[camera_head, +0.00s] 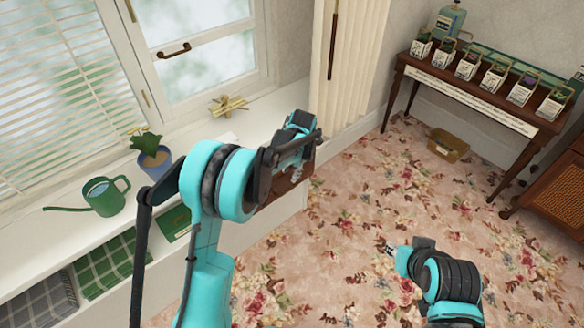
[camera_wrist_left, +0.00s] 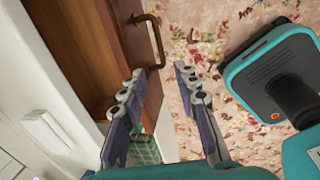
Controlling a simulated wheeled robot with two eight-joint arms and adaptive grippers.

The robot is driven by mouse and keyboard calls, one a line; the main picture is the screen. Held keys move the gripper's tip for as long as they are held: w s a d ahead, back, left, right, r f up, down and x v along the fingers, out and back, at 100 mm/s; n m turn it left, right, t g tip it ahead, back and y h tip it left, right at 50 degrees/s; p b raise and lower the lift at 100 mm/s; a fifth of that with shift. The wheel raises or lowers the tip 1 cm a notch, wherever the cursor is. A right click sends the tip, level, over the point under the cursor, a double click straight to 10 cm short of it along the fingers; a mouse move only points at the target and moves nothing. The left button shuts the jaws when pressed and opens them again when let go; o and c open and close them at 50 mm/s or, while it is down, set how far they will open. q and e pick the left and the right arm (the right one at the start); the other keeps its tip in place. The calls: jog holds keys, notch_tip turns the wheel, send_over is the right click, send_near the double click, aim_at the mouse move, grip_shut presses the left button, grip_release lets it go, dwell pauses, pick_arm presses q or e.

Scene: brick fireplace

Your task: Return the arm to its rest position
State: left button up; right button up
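My left arm reaches from the bottom left over the white window bench in the head view. Its gripper (camera_head: 300,150) hangs over the front edge of the bench, above a brown wooden drawer (camera_head: 280,190). In the left wrist view the gripper (camera_wrist_left: 158,88) has its two fingers spread apart with nothing between them. The drawer (camera_wrist_left: 82,45) and its brass handle (camera_wrist_left: 155,38) lie just beyond the fingers, apart from them as far as I can see. My right gripper (camera_head: 390,249) is low over the floral carpet at lower right; its fingers are too small to read.
A green watering can (camera_head: 104,196), a potted plant (camera_head: 153,158) and a brass object (camera_head: 229,106) stand on the bench (camera_head: 60,240). A wooden table (camera_head: 470,97) with seed packets is at upper right.

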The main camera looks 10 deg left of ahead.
pick_arm(q)
jog(key=s+a+r+m+t+h, duration=0.1)
jog(key=s+a+r+m+t, duration=0.2)
jog(key=s+r+m, duration=1.15)
jog(key=s+a+m+t, duration=0.1)
jog(key=s+m+t, duration=0.1)
jog(key=s+m, duration=1.2)
jog(key=shift+s+f+t+h, duration=0.3)
jog(key=shift+s+t+h, duration=0.1)
jog(key=shift+s, duration=0.35)
